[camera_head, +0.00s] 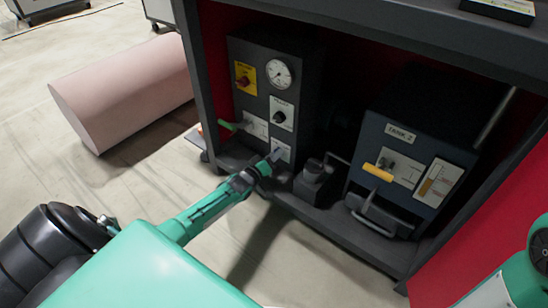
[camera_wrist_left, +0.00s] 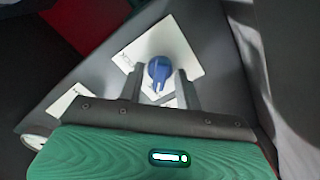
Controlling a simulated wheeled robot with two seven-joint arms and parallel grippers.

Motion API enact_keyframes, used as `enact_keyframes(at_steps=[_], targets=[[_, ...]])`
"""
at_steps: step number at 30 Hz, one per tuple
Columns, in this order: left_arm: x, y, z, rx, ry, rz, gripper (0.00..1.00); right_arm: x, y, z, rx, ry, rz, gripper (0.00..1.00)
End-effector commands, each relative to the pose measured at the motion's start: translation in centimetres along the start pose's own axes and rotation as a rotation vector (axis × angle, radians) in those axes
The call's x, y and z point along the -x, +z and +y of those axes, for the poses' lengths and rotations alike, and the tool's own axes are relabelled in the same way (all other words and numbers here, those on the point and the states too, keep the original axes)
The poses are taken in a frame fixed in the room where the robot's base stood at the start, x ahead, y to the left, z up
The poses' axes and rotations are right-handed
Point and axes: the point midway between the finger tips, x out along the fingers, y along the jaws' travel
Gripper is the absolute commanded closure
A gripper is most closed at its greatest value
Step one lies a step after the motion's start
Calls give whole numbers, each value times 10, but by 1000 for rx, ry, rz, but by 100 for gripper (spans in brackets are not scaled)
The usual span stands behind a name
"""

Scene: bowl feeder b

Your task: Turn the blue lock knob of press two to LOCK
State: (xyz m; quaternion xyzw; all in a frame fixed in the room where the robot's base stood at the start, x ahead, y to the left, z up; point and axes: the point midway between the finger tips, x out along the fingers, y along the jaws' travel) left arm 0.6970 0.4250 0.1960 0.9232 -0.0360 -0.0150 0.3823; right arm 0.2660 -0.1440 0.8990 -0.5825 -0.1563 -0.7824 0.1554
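The blue lock knob (camera_wrist_left: 159,68) shows in the left wrist view on a white label plate on a dark panel. Its pointer is towards the gripper in that view. My left gripper (camera_wrist_left: 160,74) is open, with one finger on each side of the knob and small gaps visible; how deep the fingertips reach I cannot tell. In the head view my left gripper (camera_head: 272,161) is at the low white plate (camera_head: 281,150) of the dark control box (camera_head: 262,75), and hides most of the knob. My right gripper is out of view.
The box also has a gauge (camera_head: 279,73), a red-and-yellow switch (camera_head: 244,77), a black knob (camera_head: 280,117) and a green lever (camera_head: 232,126). To the right is a box labelled TANK 2 (camera_head: 401,134) with a yellow handle (camera_head: 378,172). A pink cylinder (camera_head: 125,88) lies left.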

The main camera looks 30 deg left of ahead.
Motion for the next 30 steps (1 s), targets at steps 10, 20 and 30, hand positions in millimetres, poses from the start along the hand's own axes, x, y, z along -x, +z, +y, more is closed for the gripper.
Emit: enact_keyframes(at_steps=[10,20,30], targets=[[0,0,0,0,0,0,95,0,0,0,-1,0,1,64],[0,-1,1,-72,0,0,95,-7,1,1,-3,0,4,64],[1,-1,2,-334,-1,-1,95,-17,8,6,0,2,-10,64]])
